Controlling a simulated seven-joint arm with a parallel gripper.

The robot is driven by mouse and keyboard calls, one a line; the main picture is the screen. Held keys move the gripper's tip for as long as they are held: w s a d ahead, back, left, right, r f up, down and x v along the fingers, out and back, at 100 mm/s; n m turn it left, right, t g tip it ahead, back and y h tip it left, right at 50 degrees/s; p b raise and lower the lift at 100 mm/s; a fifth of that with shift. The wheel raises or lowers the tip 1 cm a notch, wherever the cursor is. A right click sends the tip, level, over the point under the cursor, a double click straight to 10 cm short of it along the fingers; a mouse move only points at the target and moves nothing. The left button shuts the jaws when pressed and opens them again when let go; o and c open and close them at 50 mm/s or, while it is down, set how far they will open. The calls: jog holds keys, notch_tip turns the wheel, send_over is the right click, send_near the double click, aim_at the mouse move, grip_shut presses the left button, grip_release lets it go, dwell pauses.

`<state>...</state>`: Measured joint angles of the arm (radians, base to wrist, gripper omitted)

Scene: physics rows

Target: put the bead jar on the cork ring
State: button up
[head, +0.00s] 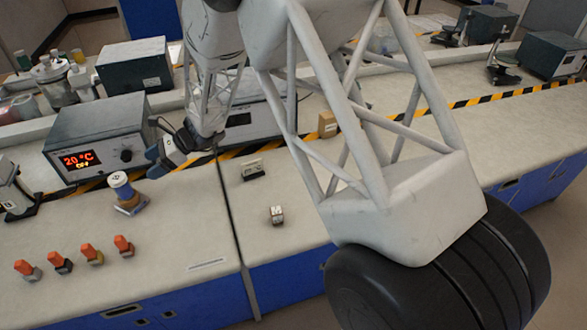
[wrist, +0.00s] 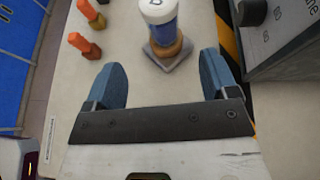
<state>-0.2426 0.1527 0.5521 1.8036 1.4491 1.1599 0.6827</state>
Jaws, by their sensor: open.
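The bead jar (head: 121,186) has a white lid with a dark mark and a blue body. It stands upright, or nearly so, on the tan cork ring (head: 128,203), which sits on a grey square plate. The wrist view shows the jar (wrist: 161,25) at top centre and the ring (wrist: 168,49) around or under its bottom; how deep it sits is hidden. My gripper (head: 154,160) is open and empty, to the right of and above the jar in the head view. In the wrist view its blue fingers (wrist: 161,72) are apart, short of the jar, touching nothing.
Several orange-topped pegs (head: 92,254) stand at the front left. A heater box (head: 98,140) reading 20 °C stands behind the jar. Bench between pegs and jar is clear.

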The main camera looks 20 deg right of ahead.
jog(key=s+d+r+n+h, duration=0.5)
jog(key=s+d+r+n, duration=0.3)
jog(key=s+d+r, duration=0.7)
jog(key=s+d+r+n+t+h, duration=0.2)
jog(key=s+d+n+h, duration=0.2)
jog(key=s+d, duration=0.5)
jog(key=s+d+r+n+t+h, duration=0.1)
jog(key=s+d+n+h, duration=0.3)
jog(key=s+d, duration=0.6)
jog(key=s+r, duration=0.1)
jog(key=s, duration=0.3)
jog(key=shift+s+r+n+t+h, duration=0.3)
jog(key=shift+s+r+n+t, duration=0.05)
jog(key=shift+r+n+t, duration=0.05)
